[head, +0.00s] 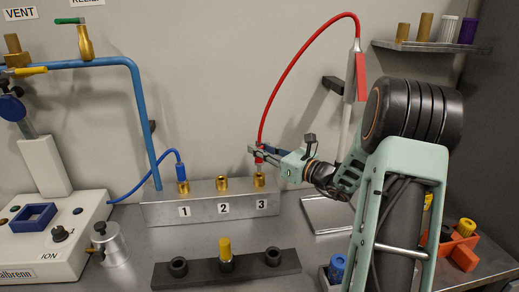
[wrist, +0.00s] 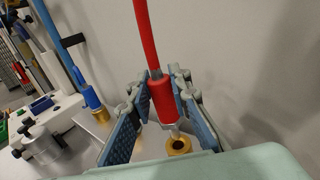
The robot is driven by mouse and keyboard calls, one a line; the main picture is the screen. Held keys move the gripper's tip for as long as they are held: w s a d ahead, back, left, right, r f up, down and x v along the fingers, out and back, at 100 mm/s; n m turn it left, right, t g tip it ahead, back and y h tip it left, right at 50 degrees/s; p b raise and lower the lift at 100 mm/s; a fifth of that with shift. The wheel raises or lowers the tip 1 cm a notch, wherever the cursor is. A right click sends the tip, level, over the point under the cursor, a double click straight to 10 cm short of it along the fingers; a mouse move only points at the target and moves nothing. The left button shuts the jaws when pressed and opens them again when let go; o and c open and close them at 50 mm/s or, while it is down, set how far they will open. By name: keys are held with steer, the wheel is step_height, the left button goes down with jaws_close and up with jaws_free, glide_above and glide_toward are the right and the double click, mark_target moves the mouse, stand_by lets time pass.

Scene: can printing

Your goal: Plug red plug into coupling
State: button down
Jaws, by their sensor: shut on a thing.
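The red plug (head: 259,158) hangs upright on a red hose. My gripper (head: 257,150) is shut on it, with one finger on each side. In the wrist view the red plug (wrist: 162,102) sits between the blue finger pads, its metal tip pointing down. The brass coupling marked 3 (head: 259,180) is directly below the plug, on the right end of the metal block (head: 240,204). In the wrist view the coupling (wrist: 178,145) shows close under the tip. I cannot tell whether the tip touches it or enters its opening.
A blue plug (head: 181,171) on a blue hose stands in coupling 1. Coupling 2 (head: 222,185) is bare. A dark holder (head: 200,274) with a yellow-topped piece lies in front. The red hose (head: 295,62) arches up to a grey post at the right.

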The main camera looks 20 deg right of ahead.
mark_target(262, 162)
steer(key=shift+f+b, duration=1.55)
steer(key=shift+f, duration=0.55)
steer(key=c, duration=1.7)
jaws_free()
steer(key=shift+s, duration=0.1)
steer(key=v, duration=1.2)
